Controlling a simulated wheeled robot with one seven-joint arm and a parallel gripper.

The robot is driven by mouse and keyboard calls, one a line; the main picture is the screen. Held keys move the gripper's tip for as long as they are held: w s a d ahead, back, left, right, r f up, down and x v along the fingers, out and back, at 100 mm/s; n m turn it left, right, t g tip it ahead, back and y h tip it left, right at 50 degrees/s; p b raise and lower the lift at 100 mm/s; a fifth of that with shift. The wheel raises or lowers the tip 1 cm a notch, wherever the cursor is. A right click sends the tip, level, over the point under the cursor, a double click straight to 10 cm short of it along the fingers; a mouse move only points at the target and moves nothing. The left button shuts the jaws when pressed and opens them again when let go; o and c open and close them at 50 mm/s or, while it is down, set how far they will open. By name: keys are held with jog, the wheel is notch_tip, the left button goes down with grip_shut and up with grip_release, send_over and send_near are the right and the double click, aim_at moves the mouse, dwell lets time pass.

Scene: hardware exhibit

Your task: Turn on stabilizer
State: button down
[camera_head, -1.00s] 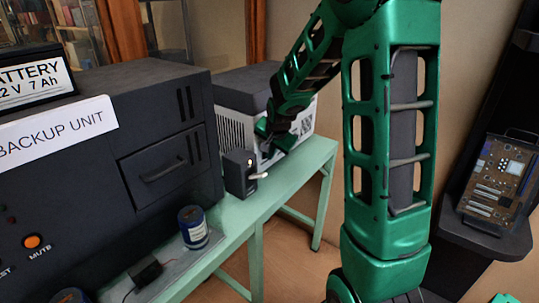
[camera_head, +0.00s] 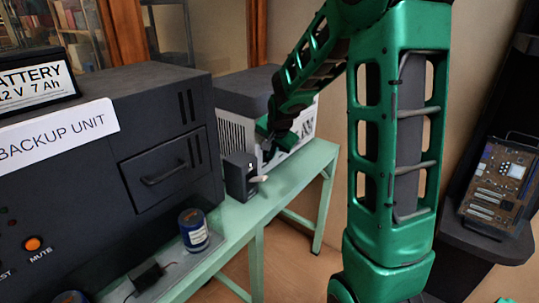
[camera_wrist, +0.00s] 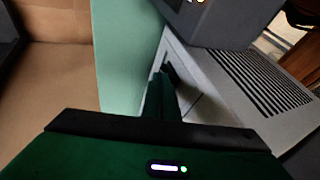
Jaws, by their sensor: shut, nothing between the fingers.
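A pale box with a dark grey top and vent slots (camera_head: 262,90), possibly the stabilizer, stands on the green table behind the backup unit. Its slotted casing (camera_wrist: 255,80) fills the right of the wrist view. A small black box (camera_head: 238,178) with a pale lever (camera_head: 262,178) stands in front of it. My gripper (camera_head: 266,150) is beside the pale box, just behind the small black box, with its tips partly hidden. In the wrist view my gripper (camera_wrist: 163,72) is shut and empty, its tips close to the pale casing; contact cannot be told.
The large black backup unit (camera_head: 160,110) fills the left, with a blue can (camera_head: 194,230) in front. The green table (camera_head: 305,163) has a narrow clear strip on the right. A circuit board (camera_head: 497,183) sits on a dark shelf at far right.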

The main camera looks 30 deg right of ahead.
jog(key=s+r, duration=0.8)
jog(key=r, duration=0.1)
jog(key=shift+a+r, duration=0.25)
jog(key=shift+r, duration=0.15)
jog(key=shift+s, duration=0.1)
jog(key=w+a+x, duration=0.1)
jog(key=a+x, duration=0.1)
jog(key=x, duration=1.1)
jog(key=shift+w, duration=0.35)
jog(key=shift+d, duration=0.1)
